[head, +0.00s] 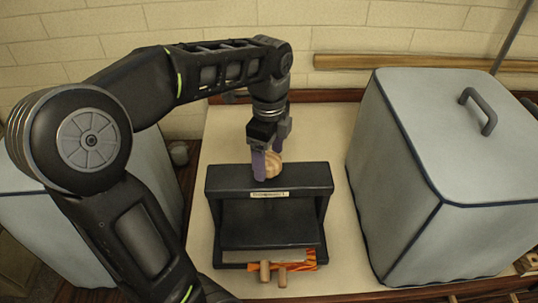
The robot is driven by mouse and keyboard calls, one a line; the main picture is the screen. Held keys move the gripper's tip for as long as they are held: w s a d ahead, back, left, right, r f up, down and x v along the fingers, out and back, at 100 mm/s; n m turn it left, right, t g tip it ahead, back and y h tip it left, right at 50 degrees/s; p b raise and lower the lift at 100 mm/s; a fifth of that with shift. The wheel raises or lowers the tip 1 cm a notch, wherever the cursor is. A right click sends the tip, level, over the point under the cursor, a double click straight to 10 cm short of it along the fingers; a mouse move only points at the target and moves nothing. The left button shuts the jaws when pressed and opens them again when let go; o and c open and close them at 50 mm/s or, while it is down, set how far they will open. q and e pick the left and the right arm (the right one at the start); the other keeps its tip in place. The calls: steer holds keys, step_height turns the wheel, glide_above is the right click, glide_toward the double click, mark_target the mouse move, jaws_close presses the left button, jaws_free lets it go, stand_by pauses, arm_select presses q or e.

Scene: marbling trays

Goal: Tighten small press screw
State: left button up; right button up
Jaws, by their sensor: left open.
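The small press (230,182) is a dark frame with a pale label on its top beam. It stands on the pale table in the middle of the head view. A round wooden knob (275,167), seemingly the press screw's handle, sits above the top beam. My left gripper (268,160) points down at the knob from above. It is open, with a purple finger in front of the knob's left side. The other finger is partly hidden, and I cannot tell whether either finger touches the knob. My right gripper is out of view.
Orange patterned sheets (308,262) lie in the press's base, with two wooden handles (265,272) at its front. A large grey covered box (440,170) stands close on the right. Another grey cover (160,165) is behind my left arm. The table behind the press is clear.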

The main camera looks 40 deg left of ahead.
mark_target(269, 158)
arm_select(q)
step_height(269, 158, up, 5)
steer(key=shift+f, duration=0.2)
step_height(269, 158, up, 3)
steer(key=shift+r+p, duration=0.1)
steer(key=shift+p, duration=1.15)
stand_by(1.5)
